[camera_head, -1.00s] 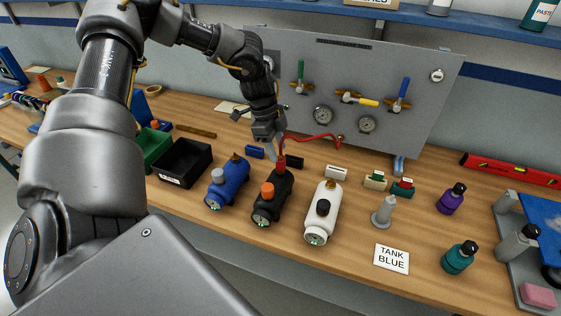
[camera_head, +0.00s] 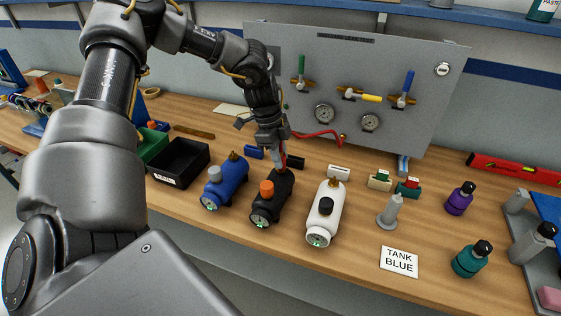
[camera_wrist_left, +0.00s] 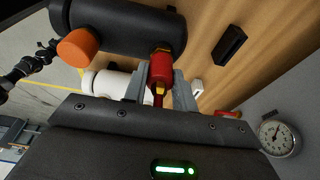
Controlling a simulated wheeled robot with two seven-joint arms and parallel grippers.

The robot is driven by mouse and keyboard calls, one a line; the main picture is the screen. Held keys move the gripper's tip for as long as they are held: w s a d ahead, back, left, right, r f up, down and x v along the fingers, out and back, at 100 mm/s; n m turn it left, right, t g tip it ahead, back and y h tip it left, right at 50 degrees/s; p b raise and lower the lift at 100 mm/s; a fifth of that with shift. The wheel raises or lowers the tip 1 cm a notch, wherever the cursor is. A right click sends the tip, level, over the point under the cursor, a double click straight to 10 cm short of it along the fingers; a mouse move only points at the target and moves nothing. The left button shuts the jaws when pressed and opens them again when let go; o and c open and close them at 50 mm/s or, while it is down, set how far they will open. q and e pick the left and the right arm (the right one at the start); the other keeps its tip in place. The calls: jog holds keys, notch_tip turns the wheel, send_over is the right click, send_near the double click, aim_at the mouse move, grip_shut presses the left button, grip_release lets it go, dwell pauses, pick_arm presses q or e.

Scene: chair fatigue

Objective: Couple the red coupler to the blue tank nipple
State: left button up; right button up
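The red coupler (camera_wrist_left: 161,66) is between the fingers of my left gripper (camera_wrist_left: 162,88), which appear to touch it on both sides. In the head view my left gripper (camera_head: 280,163) is down at the back end of the black tank (camera_head: 270,200). The coupler's end meets the black tank in the left wrist view; I cannot tell whether it is seated on that tank's nipple, which is hidden. The blue tank (camera_head: 226,187) stands left of it, with its brass nipple (camera_head: 234,156) bare at the back. My right gripper is not in view.
A white tank (camera_head: 325,212) stands to the right. A red hose (camera_head: 318,133) runs to the grey gauge panel (camera_head: 350,75). A black bin (camera_head: 181,162) is left of the blue tank. A card (camera_head: 399,260) reads "TANK BLUE". Small blocks lie behind the tanks.

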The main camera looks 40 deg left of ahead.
aim_at(281, 151)
pick_arm(q)
grip_shut()
jog(key=shift+w+r, duration=0.1)
jog(key=shift+r, duration=0.1)
jog(key=shift+d+v, duration=0.15)
jog(key=shift+v, duration=0.55)
jog(key=shift+d+v, duration=0.15)
jog(key=shift+v, duration=0.5)
jog(key=shift+r, duration=0.1)
jog(key=shift+r, duration=0.1)
jog(key=shift+d+p+v, duration=0.2)
jog(key=shift+p+v, duration=0.2)
jog(key=shift+v, duration=0.55)
jog(key=shift+d+p+v, duration=0.2)
jog(key=shift+p+v, duration=0.2)
jog(key=shift+v, duration=0.55)
jog(key=shift+w, duration=0.2)
